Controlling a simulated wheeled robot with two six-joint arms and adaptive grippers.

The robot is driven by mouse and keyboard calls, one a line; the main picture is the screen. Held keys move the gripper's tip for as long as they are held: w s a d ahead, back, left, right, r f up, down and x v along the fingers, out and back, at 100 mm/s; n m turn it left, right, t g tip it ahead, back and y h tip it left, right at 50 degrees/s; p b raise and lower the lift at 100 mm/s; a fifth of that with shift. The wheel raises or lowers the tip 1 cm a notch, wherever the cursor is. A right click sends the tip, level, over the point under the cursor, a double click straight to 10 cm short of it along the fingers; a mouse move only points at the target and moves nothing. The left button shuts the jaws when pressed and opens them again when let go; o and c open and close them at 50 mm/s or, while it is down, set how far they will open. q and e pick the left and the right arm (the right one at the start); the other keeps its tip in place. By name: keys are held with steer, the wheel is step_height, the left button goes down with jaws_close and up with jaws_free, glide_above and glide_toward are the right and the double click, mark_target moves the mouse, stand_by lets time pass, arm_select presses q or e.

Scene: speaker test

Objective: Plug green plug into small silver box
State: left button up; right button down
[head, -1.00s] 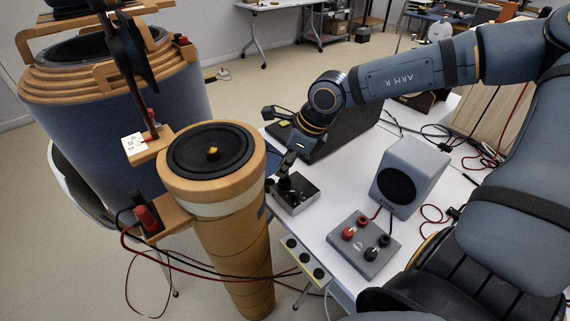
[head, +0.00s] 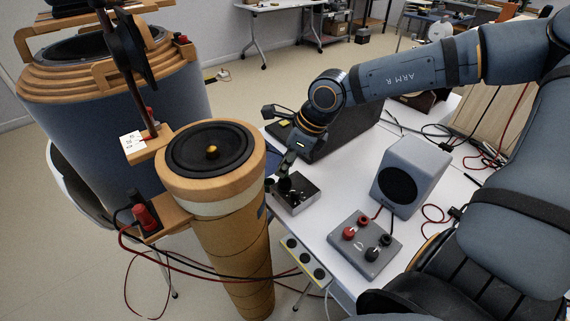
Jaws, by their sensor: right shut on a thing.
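My right gripper (head: 283,183) comes down from my right arm to the box's far left corner. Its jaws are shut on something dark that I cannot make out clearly. No green plug can be told apart; the gripper hides what it holds. Whether the held thing touches the box cannot be told. My left gripper is not in view.
A grey speaker (head: 411,167) and a grey terminal box (head: 364,246) with red and black knobs stand on the table (head: 335,190). A wooden column with a speaker cone (head: 225,143) stands close left of my gripper. Red and black cables hang below it.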

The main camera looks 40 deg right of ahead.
steer(key=shift+f+b, duration=0.1)
steer(key=shift+b, duration=0.25)
stand_by(0.4)
steer(key=shift+f+b, duration=1.25)
steer(key=shift+b, duration=0.1)
stand_by(0.5)
steer(key=c, duration=0.8)
jaws_free()
steer(key=shift+r, duration=0.1)
steer(key=shift+r+p, duration=1.75)
steer(key=shift+r, duration=0.7)
